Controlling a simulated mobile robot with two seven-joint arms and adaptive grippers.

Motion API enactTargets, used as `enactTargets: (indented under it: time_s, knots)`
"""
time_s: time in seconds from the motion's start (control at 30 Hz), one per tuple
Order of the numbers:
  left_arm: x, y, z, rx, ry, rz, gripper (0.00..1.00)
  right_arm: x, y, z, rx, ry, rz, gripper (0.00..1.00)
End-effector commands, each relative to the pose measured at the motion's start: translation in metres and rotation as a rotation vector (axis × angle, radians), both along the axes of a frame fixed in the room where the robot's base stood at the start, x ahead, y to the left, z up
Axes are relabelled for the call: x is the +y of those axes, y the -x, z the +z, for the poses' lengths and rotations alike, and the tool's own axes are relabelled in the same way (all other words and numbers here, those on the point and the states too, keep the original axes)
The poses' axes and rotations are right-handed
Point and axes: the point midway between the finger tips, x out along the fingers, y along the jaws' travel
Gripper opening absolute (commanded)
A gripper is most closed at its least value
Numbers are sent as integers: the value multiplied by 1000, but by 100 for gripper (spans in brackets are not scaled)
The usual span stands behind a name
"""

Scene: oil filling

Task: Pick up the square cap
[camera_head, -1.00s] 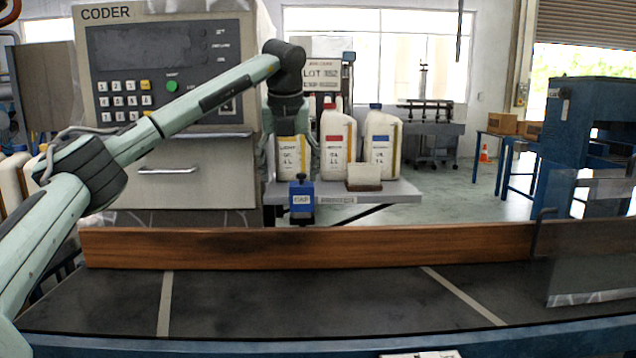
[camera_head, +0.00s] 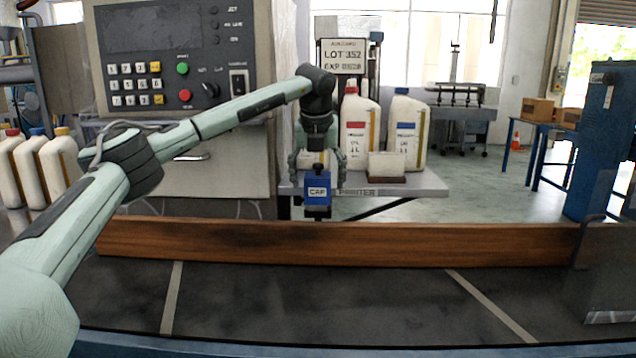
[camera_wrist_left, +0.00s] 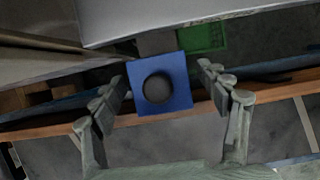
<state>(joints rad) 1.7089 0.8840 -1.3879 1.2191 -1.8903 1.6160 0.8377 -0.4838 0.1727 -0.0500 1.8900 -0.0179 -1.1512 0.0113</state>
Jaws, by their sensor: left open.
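A blue square piece (camera_head: 317,190) with a white label reading CAP stands at the front edge of the printer table. In the left wrist view it appears as a blue square (camera_wrist_left: 182,97) with a dark round centre; I cannot tell whether that is a knob or a hole. I cannot tell whether the square cap is this whole piece or only its top. My left gripper (camera_head: 318,168) points down just above it, open, one finger on each side. In the left wrist view the gripper (camera_wrist_left: 163,82) has visible gaps to the piece on both sides. My right gripper is not in view.
White jugs (camera_head: 359,128) and a small pale block on a brown base (camera_head: 387,167) stand close by on the table (camera_head: 428,184). A wooden rail (camera_head: 340,244) and dark conveyor (camera_head: 330,300) lie in front. The coder cabinet (camera_head: 180,60) stands at left.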

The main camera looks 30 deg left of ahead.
Motion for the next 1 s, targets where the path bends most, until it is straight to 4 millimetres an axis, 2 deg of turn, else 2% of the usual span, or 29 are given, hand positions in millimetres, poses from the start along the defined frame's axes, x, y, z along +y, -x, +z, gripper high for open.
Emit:
enactTargets:
  time_s: [0.2,0.63,0.87,1.0]
  knots:
    - [0,0,-1,0,0,0,74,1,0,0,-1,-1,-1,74]
    - [0,0,0,-1,-1,0,22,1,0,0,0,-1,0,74]
    - [0,0,2,-1,0,0,22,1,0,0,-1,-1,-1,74]
    - [-1,-1,18,-4,1,1,22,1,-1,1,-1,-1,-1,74]
